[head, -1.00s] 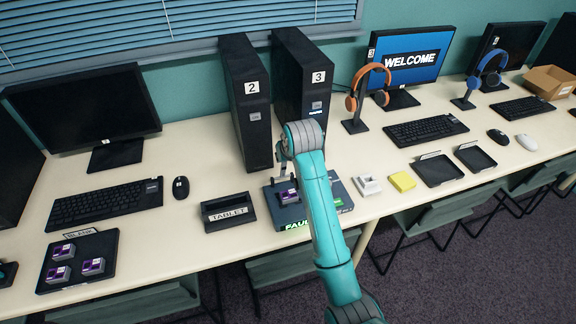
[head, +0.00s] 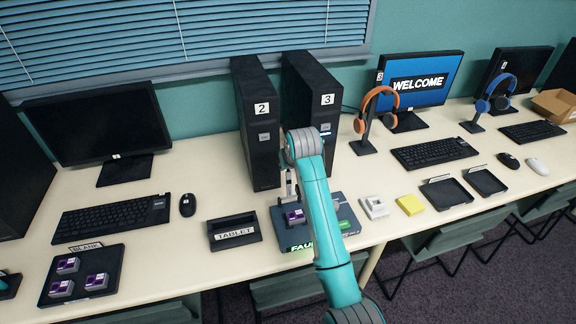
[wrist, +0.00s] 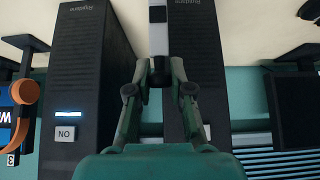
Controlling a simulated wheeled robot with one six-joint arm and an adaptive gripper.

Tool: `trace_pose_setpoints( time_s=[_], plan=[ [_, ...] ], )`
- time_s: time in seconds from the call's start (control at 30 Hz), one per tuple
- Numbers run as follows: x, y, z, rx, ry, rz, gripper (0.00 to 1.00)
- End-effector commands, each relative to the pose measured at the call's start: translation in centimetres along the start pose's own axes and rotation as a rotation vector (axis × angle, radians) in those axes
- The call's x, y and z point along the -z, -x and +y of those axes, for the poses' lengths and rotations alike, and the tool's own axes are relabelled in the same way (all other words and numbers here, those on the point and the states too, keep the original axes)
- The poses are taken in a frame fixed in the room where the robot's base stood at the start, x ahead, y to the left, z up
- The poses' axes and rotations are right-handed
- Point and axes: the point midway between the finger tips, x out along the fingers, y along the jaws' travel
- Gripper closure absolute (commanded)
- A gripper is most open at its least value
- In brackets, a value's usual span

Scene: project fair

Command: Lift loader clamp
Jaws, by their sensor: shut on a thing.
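The loader (head: 326,236) is a flat dark grey box near the table's front edge, with a green "FAU…" label on its front. A purple-topped cartridge (head: 295,217) sits at its left part. My gripper (head: 289,190) is above and just behind the cartridge, partly covered by my teal arm. In the wrist view my green gripper (wrist: 159,72) has its fingers shut on a narrow upright bar, the loader clamp (wrist: 158,14), pale with a dark band. The clamp's lower end is out of the wrist view, and how far it is raised cannot be told.
Towers marked 2 (head: 258,150) and 3 (head: 338,90) stand close behind the loader. A tray (head: 108,266) with purple cartridges is at far left.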

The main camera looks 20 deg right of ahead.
Motion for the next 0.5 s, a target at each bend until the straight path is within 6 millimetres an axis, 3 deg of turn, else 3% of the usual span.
trace_pose_setpoints(
  time_s=[0.17, 0.2, 0.3, 0.5],
  plan=[
    [-0.02, -0.04, 0.00, 0.000, 0.000, 0.001, 1.00],
    [-0.02, -0.04, 0.00, 0.000, 0.000, 0.000, 0.77],
    [-0.04, -0.04, 0.00, 0.000, 0.000, 0.000, 0.54],
    [-0.05, -0.03, 0.00, 0.000, 0.000, -0.001, 0.54]
  ],
)
